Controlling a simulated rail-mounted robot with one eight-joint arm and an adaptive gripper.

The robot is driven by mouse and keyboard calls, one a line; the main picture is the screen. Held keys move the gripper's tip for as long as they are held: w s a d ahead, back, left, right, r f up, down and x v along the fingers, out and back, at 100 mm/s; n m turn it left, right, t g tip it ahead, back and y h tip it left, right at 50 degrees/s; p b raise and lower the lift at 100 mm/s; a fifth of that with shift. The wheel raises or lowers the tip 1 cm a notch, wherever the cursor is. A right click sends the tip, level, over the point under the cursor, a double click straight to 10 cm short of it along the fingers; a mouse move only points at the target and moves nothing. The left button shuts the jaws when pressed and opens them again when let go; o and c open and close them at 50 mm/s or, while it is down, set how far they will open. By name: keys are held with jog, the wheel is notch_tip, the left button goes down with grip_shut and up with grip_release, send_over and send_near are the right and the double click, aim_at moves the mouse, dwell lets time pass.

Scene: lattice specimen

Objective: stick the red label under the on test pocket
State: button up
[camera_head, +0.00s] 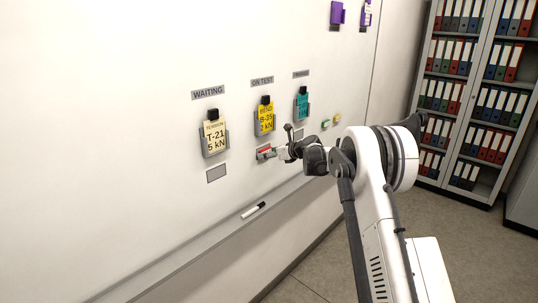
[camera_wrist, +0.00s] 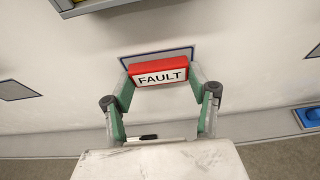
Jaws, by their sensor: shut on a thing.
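The red label (camera_wrist: 158,71) reads FAULT and sits between the fingertips of my gripper (camera_wrist: 160,80), which is shut on it. In the head view the red label (camera_head: 264,151) is at the wall just below the ON TEST pocket (camera_head: 265,118). That pocket holds a yellow card. In the wrist view the label lies over a dark-outlined grey rectangle (camera_wrist: 187,50) on the wall, covering part of it. I cannot tell whether the label touches the wall. In the head view my gripper (camera_head: 272,153) is small and partly hides the label.
The WAITING pocket (camera_head: 215,141) holds a cream card, with an empty outlined rectangle (camera_head: 216,173) below. A third pocket (camera_head: 302,104) holds a teal card. A marker (camera_head: 253,210) lies on the ledge below.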

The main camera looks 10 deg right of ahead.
jog(key=o, duration=1.6)
jog(key=shift+o, duration=0.2)
jog(key=shift+v, duration=2.45)
jog(key=v, duration=1.2)
